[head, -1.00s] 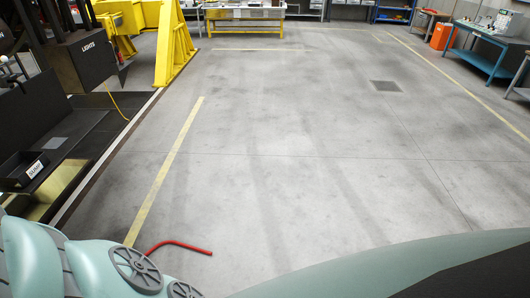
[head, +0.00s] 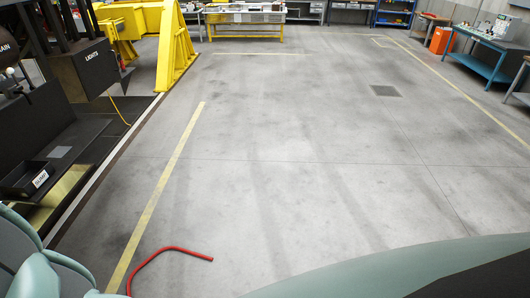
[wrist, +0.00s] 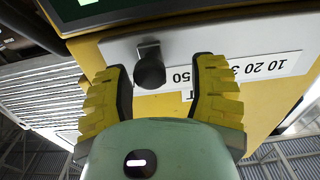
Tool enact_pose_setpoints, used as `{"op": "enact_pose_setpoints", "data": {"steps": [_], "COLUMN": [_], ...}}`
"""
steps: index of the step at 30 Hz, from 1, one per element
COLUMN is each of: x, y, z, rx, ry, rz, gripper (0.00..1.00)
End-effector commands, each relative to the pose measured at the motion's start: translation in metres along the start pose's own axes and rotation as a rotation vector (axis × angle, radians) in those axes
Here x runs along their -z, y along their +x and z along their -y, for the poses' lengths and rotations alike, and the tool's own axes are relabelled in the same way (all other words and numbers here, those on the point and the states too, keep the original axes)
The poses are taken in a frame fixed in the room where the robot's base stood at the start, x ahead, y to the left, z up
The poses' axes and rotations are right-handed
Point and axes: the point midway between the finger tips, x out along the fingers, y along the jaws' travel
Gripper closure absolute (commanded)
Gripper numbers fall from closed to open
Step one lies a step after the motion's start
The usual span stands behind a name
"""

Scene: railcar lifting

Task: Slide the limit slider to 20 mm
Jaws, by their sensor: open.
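The limit slider's dark knob (wrist: 150,68) shows in the wrist view, standing out from a pale scale plate (wrist: 255,55) on a yellow housing (wrist: 165,106). The plate carries printed numbers; 10 and 20 are readable to the right, and 50 is close beside the knob. The middle of the scale is hidden behind the right finger. My gripper (wrist: 163,78) is open, its yellow fingers with dark pads on either side of the knob. The knob is nearer the left finger; whether it touches cannot be told. The slider is not seen in the head view.
A dark display edge (wrist: 110,8) lies above the plate. In the head view, a dark box marked LIGHTS (head: 95,68) and a black tray (head: 25,178) stand at left. A red bent bar (head: 170,249) shows low. The grey floor (head: 290,150) is clear.

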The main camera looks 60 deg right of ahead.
Motion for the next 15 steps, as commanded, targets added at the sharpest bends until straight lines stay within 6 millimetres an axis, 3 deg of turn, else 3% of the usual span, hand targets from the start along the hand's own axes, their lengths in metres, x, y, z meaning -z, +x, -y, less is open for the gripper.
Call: {"op": "enact_pose_setpoints", "data": {"steps": [15], "x": [-0.0058], "y": [0.0052], "z": [-0.0089], "rx": [-0.016], "ry": [-0.004], "rz": [0.013], "gripper": [0.42]}}
